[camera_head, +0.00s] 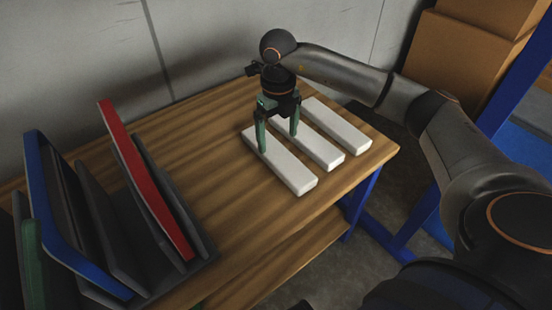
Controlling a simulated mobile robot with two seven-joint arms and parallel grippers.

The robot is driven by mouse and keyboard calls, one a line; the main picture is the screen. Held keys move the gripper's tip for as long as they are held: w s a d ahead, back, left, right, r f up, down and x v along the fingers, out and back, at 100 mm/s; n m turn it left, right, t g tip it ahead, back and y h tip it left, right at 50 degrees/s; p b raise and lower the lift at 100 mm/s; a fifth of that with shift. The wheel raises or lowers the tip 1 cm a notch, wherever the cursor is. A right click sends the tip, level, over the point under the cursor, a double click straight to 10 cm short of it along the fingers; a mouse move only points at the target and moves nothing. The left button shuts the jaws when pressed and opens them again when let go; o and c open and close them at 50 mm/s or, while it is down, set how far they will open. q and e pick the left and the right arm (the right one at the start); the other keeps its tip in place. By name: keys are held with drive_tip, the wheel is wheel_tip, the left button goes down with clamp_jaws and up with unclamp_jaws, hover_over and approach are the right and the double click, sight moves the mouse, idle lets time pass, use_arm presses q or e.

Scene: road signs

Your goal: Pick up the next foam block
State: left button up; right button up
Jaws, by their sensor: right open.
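Three white foam blocks lie side by side on the wooden table: the left block (288,167), the middle block (322,150) and the right block (336,126). My right gripper (279,142) is open and points down over the left part of the row. Its green fingers reach down near the far ends of the left and middle blocks and hide parts of them. I cannot tell whether the fingers touch a block. My left gripper is not in view.
A dark rack (203,266) at the left of the wooden table (215,130) holds several upright panels, among them a red one (146,180) and a blue one (50,215). A grey wall stands behind. Cardboard boxes (468,55) are at the upper right, beside a blue post.

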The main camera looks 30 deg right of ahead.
sight(277, 153)
wheel_tip(277, 153, down, 6)
drive_tip(key=shift+a+r+b, duration=0.15)
drive_tip(key=shift+b, duration=0.95)
drive_tip(key=c, duration=1.2)
drive_tip(key=shift+r, duration=0.1)
drive_tip(key=shift+c, duration=0.2)
